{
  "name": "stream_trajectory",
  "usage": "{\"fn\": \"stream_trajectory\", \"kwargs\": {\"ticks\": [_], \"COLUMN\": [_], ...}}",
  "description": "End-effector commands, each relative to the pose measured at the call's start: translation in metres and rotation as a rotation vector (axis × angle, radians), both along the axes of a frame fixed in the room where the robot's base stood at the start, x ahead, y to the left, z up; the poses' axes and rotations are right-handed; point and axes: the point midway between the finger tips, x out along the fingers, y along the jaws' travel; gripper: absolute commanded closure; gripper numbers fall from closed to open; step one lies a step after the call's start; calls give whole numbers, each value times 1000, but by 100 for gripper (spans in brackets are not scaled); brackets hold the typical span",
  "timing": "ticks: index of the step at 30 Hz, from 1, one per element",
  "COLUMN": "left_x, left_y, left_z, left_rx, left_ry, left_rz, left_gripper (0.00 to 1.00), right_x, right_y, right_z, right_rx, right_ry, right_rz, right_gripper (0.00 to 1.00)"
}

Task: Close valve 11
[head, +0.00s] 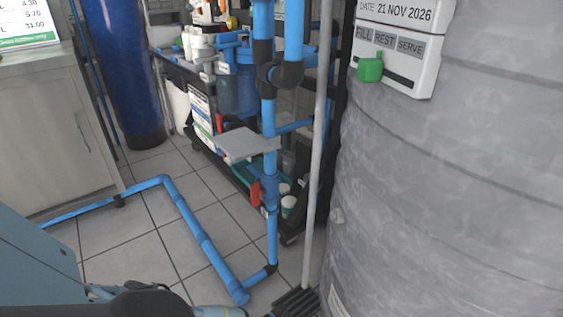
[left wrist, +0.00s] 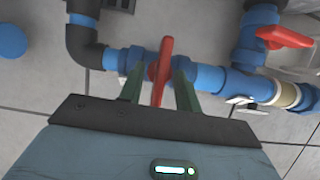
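In the left wrist view, a red valve handle (left wrist: 163,70) stands on a blue pipe fitting (left wrist: 130,60). My left gripper (left wrist: 160,85) has its two green fingers on either side of this handle, with small gaps visible, so it looks open around it. A second red valve handle (left wrist: 285,37) is to the right on another blue pipe branch. No valve number is readable, so I cannot tell which is valve 11. In the head view, a red valve handle (head: 256,193) sits on the upright blue pipe. My gripper fingers do not show in the head view, and my right gripper is in neither view.
Blue pipe (head: 200,235) runs low along the tiled floor. A grey pole (head: 317,150) with a dark ribbed foot (head: 290,302) stands beside the upright pipe. A large grey tank (head: 450,190) fills the right. A cabinet (head: 50,130) and blue cylinder (head: 122,70) stand left.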

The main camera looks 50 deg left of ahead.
Motion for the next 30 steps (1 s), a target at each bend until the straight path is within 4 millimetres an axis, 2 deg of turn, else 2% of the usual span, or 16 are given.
{"fn": "stream_trajectory", "kwargs": {"ticks": [11, 24, 30], "left_x": [0, -22, -28], "left_y": [0, 2, 2], "left_z": [8, 65, 73], "left_rx": [-3, -2, -1], "left_ry": [-4, -5, -2], "left_rz": [0, 1, 0], "left_gripper": [66, 66, 66], "right_x": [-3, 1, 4], "right_y": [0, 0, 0], "right_z": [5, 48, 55], "right_rx": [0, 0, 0], "right_ry": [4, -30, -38], "right_rz": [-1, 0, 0], "right_gripper": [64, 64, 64]}}
